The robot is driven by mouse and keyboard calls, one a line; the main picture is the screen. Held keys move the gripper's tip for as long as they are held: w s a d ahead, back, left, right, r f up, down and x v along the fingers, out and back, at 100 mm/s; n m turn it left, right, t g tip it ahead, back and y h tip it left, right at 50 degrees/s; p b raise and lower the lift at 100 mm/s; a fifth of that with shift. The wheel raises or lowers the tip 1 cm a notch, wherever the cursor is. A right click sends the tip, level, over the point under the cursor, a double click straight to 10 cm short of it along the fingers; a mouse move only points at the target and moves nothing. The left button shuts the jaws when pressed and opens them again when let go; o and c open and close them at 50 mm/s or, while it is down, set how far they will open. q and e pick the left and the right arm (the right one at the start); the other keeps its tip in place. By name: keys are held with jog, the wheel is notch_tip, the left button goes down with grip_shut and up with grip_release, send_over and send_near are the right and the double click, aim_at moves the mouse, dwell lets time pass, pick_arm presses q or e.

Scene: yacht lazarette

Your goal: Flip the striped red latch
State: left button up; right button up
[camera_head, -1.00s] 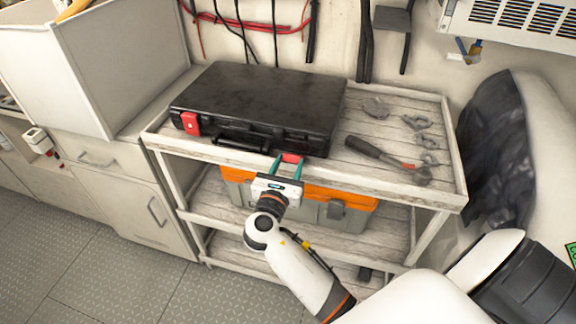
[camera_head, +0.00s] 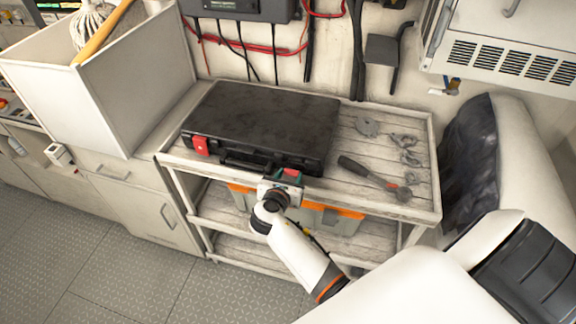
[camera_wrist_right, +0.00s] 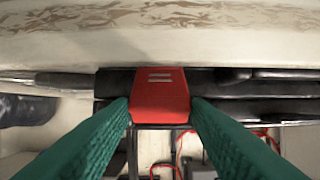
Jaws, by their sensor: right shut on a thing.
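A black case (camera_head: 262,120) lies closed on the top shelf of a cart. The striped red latch (camera_wrist_right: 160,94), with two pale stripes, is on its front right; it shows small in the head view (camera_head: 291,172). A second red latch (camera_head: 201,146) is at the case's front left. My right gripper (camera_head: 287,177) is at the right latch, its green fingers (camera_wrist_right: 160,112) closed on both sides of it. The fingers partly hide the latch in the head view. My left gripper is not in view.
A hammer (camera_head: 374,178) and several metal shackles (camera_head: 408,158) lie on the cart's top shelf (camera_head: 340,200) to the right of the case. An orange and grey toolbox (camera_head: 345,222) sits on the shelf below. A dark bag (camera_head: 468,150) stands at the right.

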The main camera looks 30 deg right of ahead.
aim_at(295, 160)
jog(key=r+p, duration=0.1)
jog(key=p, duration=0.1)
jog(key=d+r+g+y+p, duration=0.1)
jog(key=p, duration=0.1)
jog(key=shift+w+y, duration=0.3)
jog(key=shift+w, duration=0.05)
jog(key=shift+w+d+r+g+y+p, duration=0.1)
jog(key=shift+w+r+g+y+p, duration=0.05)
jog(key=shift+g+y+p, duration=0.2)
jog(key=shift+w+d+r+g+y, duration=0.1)
jog(key=shift+w+d+g+y, duration=0.1)
jog(key=shift+d+g+y, duration=0.05)
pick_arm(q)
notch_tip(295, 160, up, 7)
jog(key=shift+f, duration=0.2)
pick_arm(e)
jog(key=shift+w+d+r+g+y, duration=0.2)
jog(key=shift+w+d+g+y, duration=0.3)
jog(key=shift+g+y, duration=0.25)
jog(key=shift+w+d+r+g+y, duration=0.15)
jog(key=shift+w+d+g+y, duration=0.2)
jog(key=shift+d+g+y, duration=0.4)
jog(key=shift+a, duration=0.2)
jog(key=o, duration=1)
jog(key=shift+r, duration=0.1)
